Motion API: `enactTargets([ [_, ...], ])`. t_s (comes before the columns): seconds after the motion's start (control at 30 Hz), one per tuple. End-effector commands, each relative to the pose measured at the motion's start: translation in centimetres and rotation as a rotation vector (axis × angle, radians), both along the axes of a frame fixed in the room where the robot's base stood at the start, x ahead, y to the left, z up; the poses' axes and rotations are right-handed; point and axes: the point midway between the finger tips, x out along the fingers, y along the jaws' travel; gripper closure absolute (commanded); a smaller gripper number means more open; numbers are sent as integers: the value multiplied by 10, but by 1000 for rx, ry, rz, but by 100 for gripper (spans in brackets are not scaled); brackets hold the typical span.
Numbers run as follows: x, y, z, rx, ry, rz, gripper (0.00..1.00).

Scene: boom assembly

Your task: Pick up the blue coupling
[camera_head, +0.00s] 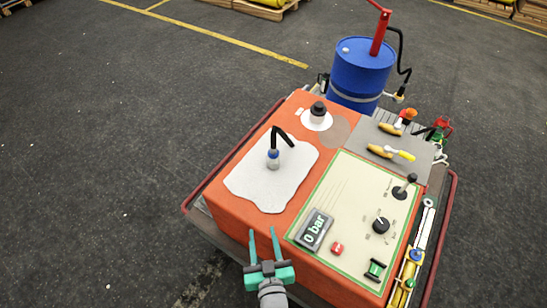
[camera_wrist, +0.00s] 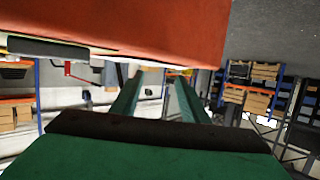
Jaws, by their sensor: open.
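The blue coupling (camera_head: 273,154) stands on a white patch of cloth (camera_head: 258,185) on top of the orange cabinet (camera_head: 221,208). A bent black hose (camera_head: 283,136) rises from the coupling's upper end. My gripper (camera_head: 263,231) has green fingers spread apart with nothing between them. In the head view it is at the cabinet's near edge, below the coupling in the picture and clear of it. My gripper (camera_wrist: 160,78) also shows in the wrist view, with the orange cabinet (camera_wrist: 130,25) close above its fingers. The coupling does not show in the wrist view.
A control panel (camera_head: 347,215) with a lever, a knob and a "0 bar" display (camera_head: 314,229) lies right of the cloth. A black-capped fitting (camera_head: 318,110) and screwdrivers on a grey mat (camera_head: 372,136) are farther back. A blue drum (camera_head: 361,70) stands behind. A red rail (camera_head: 232,155) borders the cart.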

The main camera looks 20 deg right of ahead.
Motion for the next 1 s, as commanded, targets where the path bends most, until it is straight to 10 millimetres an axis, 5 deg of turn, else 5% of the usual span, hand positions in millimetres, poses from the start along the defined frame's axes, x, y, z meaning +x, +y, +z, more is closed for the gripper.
enactTargets([
  [0.33,93,-50,17,8,4,-11,59],
  [0.6,153,-91,49,3,4,10,59],
  [1.0,193,-119,77,-7,6,37,59],
])
